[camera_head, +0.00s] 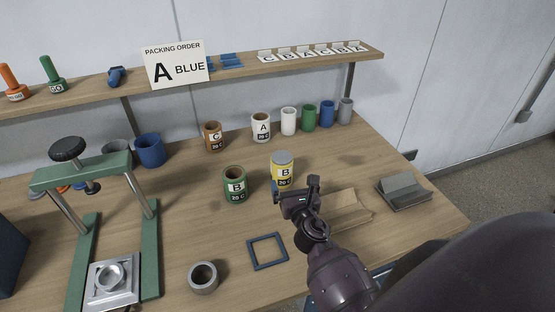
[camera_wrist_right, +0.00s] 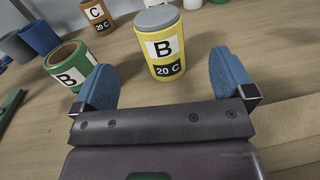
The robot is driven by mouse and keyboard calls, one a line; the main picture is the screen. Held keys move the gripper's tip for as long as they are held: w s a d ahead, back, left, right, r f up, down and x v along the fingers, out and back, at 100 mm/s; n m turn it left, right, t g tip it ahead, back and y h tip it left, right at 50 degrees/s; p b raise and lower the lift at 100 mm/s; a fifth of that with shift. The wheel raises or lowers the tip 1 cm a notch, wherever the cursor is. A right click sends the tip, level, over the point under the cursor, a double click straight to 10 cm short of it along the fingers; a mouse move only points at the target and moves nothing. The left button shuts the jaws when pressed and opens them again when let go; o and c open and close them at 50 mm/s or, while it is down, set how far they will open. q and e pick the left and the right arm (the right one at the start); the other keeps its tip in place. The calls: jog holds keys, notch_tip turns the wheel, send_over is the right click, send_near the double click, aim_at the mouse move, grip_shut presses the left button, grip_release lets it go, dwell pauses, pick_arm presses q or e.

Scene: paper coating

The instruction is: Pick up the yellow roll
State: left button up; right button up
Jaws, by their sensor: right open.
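The yellow roll (camera_head: 283,173) stands upright on the table, with a grey top and a white label reading B, 20 C. In the right wrist view the yellow roll (camera_wrist_right: 163,48) stands ahead of and between the open fingers, apart from both. My right gripper (camera_head: 294,190) is open and empty, just in front of the yellow roll; its blue fingertips (camera_wrist_right: 172,75) show in the wrist view. The green roll (camera_head: 235,184), also labelled B, stands to the left of the yellow one and shows beside the left finger in the wrist view (camera_wrist_right: 72,64). My left gripper is not in view.
A brown C roll (camera_head: 213,136) and a white A roll (camera_head: 261,127) stand behind. Several plain cylinders (camera_head: 309,118) line the back right. A green press (camera_head: 149,240) stands left. A blue square frame (camera_head: 267,252) and a grey ring (camera_head: 203,278) lie in front.

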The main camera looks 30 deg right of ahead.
aim_at(285, 169)
jog(key=shift+w, duration=0.35)
jog(key=x, duration=0.4)
jog(key=shift+w, duration=0.3)
jog(key=shift+w+d, duration=0.25)
jog(key=shift+w, duration=0.35)
jog(key=x, duration=0.1)
jog(key=b+x, duration=0.1)
jog(key=x, duration=0.1)
jog(key=shift+w+f, duration=0.15)
jog(key=shift+f, duration=0.25)
pick_arm(q)
jog(key=shift+s+a+f, duration=0.15)
jog(key=shift+s+f, duration=0.3)
jog(key=shift+f, duration=0.3)
pick_arm(e)
jog(key=shift+w+d, duration=0.25)
jog(key=shift+w, duration=0.35)
jog(key=c, duration=1)
pick_arm(q)
jog(key=shift+s+f, duration=0.15)
jog(key=shift+s, duration=0.1)
pick_arm(e)
jog(key=shift+r, duration=0.15)
